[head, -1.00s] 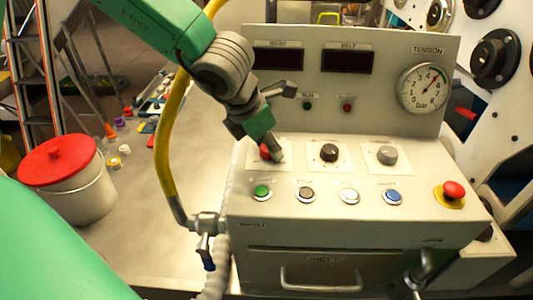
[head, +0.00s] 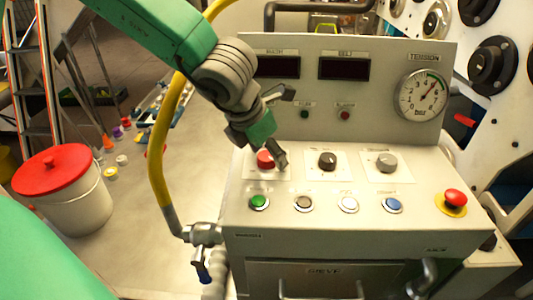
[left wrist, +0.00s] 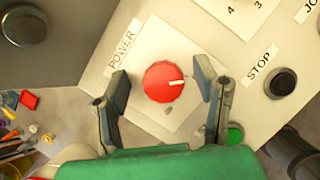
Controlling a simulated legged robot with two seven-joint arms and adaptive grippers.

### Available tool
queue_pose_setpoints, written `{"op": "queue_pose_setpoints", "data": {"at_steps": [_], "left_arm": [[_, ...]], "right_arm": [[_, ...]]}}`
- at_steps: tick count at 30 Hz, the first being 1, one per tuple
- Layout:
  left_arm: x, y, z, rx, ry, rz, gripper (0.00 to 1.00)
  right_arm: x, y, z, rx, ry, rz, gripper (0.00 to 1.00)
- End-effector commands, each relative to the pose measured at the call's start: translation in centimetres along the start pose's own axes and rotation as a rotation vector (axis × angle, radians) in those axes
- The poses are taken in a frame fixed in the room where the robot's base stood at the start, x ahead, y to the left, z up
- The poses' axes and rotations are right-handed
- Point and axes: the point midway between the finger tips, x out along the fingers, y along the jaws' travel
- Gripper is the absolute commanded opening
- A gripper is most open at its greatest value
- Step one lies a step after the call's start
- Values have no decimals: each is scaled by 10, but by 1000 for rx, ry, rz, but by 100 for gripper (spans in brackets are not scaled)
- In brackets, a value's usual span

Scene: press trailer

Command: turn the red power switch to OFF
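The red power switch (head: 265,159) is a round knob on a pale square plate at the left of the sloping control panel. In the left wrist view the red knob (left wrist: 163,82) carries a white mark pointing right in the picture, with a POWER label (left wrist: 122,50) to its upper left. My left gripper (left wrist: 163,100) is open, its two fingers apart on either side of the knob with visible gaps. In the head view my left gripper (head: 272,150) hangs close over the knob, one finger just to its right. Whether a fingertip touches the plate is unclear. My right gripper is not in view.
A black knob (head: 327,161) and a grey knob (head: 386,162) are to the right. A red emergency button (head: 454,198) is at right. A yellow hose (head: 160,150) runs at left.

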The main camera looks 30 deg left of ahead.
Motion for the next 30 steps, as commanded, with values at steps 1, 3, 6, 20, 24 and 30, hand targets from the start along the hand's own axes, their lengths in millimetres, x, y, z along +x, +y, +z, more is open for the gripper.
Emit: {"op": "queue_pose_setpoints", "data": {"at_steps": [1, 3, 6, 20, 24, 30], "left_arm": [[0, 0, -1, 0, 2, 0, 55], [0, 0, -2, 0, 4, -1, 55], [0, 0, -4, 0, 5, -1, 55], [-71, 0, 0, -2, -1, -2, 55], [-95, 1, 0, -2, 2, -3, 55], [-114, 1, 1, -1, 6, -2, 55]], "right_arm": [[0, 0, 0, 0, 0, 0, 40], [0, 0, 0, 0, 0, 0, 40], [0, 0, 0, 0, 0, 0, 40], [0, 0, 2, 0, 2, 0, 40], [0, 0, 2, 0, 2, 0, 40], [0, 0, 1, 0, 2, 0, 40]]}}
